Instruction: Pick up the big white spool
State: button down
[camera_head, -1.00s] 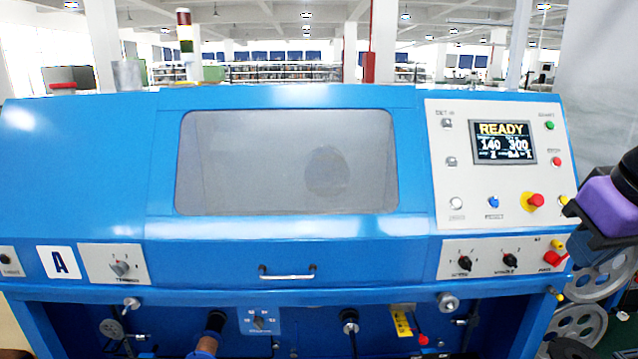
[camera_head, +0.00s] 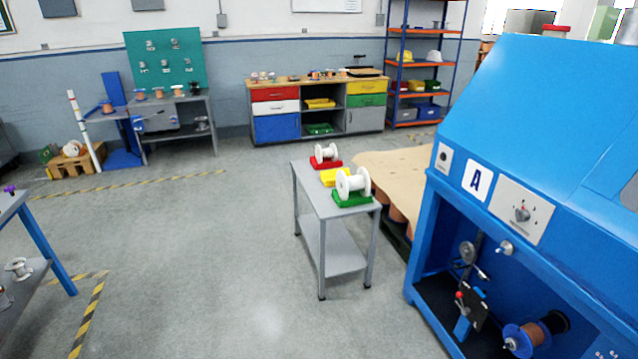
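A big white spool (camera_head: 353,183) lies on its side on a green base (camera_head: 352,197) at the near end of a small grey table (camera_head: 325,204). A smaller white spool (camera_head: 326,153) lies on a red base (camera_head: 326,164) at the table's far end. A yellow block (camera_head: 335,177) sits between them with nothing on it. My gripper is not in view.
The blue machine (camera_head: 520,140) stands close to the right of the table. A pallet with a tan sheet (camera_head: 395,172) is behind it. Open grey floor (camera_head: 190,260) lies in front and left. A workbench (camera_head: 40,225) edges in at far left.

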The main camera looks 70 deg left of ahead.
aim_at(361, 182)
jog(key=u, duration=2.05)
jog(key=i+j+u, duration=0.1)
jog(key=i, duration=0.6)
jog(key=i+u, duration=0.15)
jog(key=i, duration=0.55)
jog(key=i+u, duration=0.1)
jog(key=i, duration=0.55)
jog(key=i+l+u, duration=0.1)
jog(key=i, duration=0.6)
jog(key=i+l+u, duration=0.15)
jog(key=i, duration=0.55)
jog(key=l, duration=0.1)
